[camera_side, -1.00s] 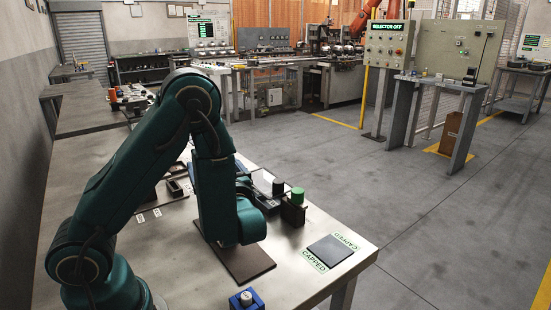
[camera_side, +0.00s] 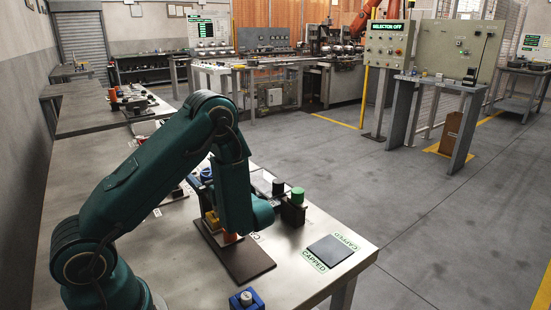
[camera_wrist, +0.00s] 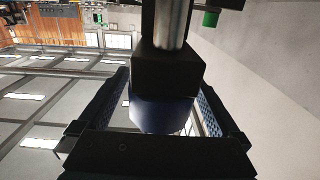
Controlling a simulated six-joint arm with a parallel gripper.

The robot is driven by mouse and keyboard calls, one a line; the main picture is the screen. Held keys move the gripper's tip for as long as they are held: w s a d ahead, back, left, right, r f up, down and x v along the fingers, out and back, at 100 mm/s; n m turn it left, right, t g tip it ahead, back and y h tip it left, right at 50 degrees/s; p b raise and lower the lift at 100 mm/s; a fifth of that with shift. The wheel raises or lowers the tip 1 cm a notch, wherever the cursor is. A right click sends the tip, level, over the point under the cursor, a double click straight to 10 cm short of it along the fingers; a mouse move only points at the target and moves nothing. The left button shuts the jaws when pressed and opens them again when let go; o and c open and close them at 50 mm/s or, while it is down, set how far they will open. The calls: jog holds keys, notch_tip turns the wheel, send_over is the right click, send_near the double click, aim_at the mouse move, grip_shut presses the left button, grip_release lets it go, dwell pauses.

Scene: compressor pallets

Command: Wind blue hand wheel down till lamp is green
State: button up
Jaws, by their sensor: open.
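In the wrist view a dark blue round piece (camera_wrist: 162,115), which looks like the hand wheel, sits under a black block (camera_wrist: 170,72) with a metal shaft. My gripper (camera_wrist: 163,84) is open, with one finger on each side of the blue piece. A gap shows on the left; I cannot tell if the right pad touches. In the side view my forearm hides the gripper and most of this spot; a small blue part (camera_side: 206,175) shows beside it. A green cylinder (camera_side: 297,194) stands on a dark block; I cannot tell whether it is the lamp.
A black cylinder (camera_side: 278,187) stands next to the green one. A brown plate (camera_side: 240,262) lies under my arm, with yellow and orange parts on it. A blue block (camera_side: 246,300) stands at the front edge.

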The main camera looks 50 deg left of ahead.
jog(key=shift+d+n+g, duration=0.3)
jog(key=shift+g, duration=0.1)
jog(key=d, duration=0.4)
jog(key=shift+w, duration=0.2)
jog(key=shift+d+r, duration=0.25)
jog(key=r, duration=0.1)
jog(key=r+n, duration=0.2)
jog(key=shift+w+a+r+h, duration=0.15)
jog(key=shift+w+a+h, duration=0.05)
jog(key=shift+a+h, duration=0.15)
jog(key=w+d+r+m+t+h, duration=0.3)
jog(key=w+d+r+t+h, duration=0.25)
jog(key=w+r+t, duration=0.5)
jog(key=s+d+r+m+t+h, duration=0.2)
jog(key=d+m+h, duration=0.3)
jog(key=d, duration=0.2)
jog(key=s+d+r+m+t+h, duration=0.1)
jog(key=d+r+m+t+h, duration=0.1)
jog(key=d+m+h, duration=0.3)
jog(key=shift+s+d+r+t+h, duration=0.2)
jog(key=shift+s+d+t+h, duration=0.25)
jog(key=shift+d+t, duration=0.45)
